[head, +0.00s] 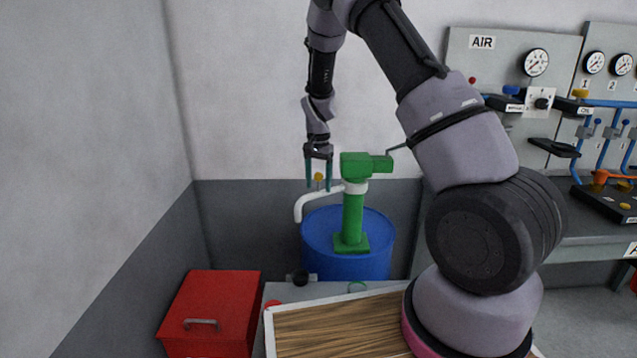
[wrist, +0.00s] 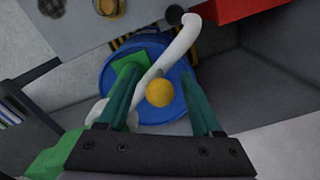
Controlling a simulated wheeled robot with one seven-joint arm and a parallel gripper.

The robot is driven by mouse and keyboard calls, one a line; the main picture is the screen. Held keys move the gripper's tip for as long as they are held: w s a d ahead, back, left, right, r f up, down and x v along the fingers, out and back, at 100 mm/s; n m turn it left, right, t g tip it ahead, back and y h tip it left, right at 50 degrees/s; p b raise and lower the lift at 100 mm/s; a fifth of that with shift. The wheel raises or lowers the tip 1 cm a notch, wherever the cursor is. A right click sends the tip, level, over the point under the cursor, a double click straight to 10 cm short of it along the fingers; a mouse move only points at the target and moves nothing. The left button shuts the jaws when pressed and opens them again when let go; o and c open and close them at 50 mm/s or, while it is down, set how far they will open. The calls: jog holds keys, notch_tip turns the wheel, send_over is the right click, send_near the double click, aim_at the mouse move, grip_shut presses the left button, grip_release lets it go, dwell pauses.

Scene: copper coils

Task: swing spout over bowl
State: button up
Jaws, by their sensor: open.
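The spout (head: 312,199) is a white bent pipe that runs left from a green hand pump (head: 352,215) and turns down at its end. The pump stands on a blue drum (head: 375,225). A yellow knob (head: 319,177) rises from the spout; it also shows in the wrist view (wrist: 159,93). My gripper (head: 319,188) is open and points down, with its teal fingers on either side of the knob and gaps beside it. I cannot clearly identify the bowl.
A red box (head: 210,310) stands in front left of the drum. A grey bench holds a small dark round thing (head: 300,279) and a wood-topped tray (head: 340,328). Gauge panels (head: 515,85) and a workbench are at right. Grey walls stand behind and left.

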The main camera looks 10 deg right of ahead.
grip_shut()
dwell(1.4)
